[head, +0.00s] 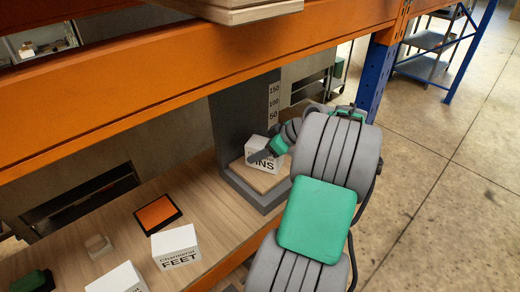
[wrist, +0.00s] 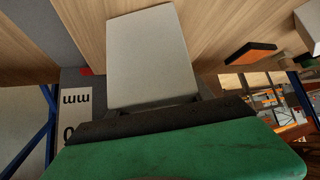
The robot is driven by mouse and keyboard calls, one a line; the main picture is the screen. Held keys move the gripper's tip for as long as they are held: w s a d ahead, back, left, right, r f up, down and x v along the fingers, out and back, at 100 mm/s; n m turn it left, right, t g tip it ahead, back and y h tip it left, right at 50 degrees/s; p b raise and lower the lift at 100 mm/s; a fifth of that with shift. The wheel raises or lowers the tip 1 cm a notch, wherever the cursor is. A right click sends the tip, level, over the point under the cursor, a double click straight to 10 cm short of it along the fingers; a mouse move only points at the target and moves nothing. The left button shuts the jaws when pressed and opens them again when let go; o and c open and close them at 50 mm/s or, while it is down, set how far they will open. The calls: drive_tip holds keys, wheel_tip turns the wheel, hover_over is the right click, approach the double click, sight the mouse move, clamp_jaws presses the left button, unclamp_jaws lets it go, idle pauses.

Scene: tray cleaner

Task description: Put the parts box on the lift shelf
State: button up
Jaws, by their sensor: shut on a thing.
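The parts box (head: 262,153), a small white box with dark lettering ending in "INS", is at the lift shelf (head: 240,183), a wood-topped platform with a grey rim. My gripper (head: 264,156) is shut on the box, reaching in from the right and covering part of its label. The box is over the wooden top; I cannot tell whether it rests there or is held just above. In the wrist view the box's pale face (wrist: 152,55) stands beyond the dark finger (wrist: 150,120), with wood behind it.
The lift's grey column (head: 240,115) with a millimetre scale rises behind the shelf. An orange beam (head: 150,85) crosses above. White boxes (head: 176,247) and an orange-topped pad (head: 157,213) lie on the bench to the left. A blue post (head: 376,80) stands to the right.

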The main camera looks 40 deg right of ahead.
drive_tip(key=o, duration=1.7)
drive_tip(key=shift+f, duration=0.1)
drive_tip(key=v, duration=1.2)
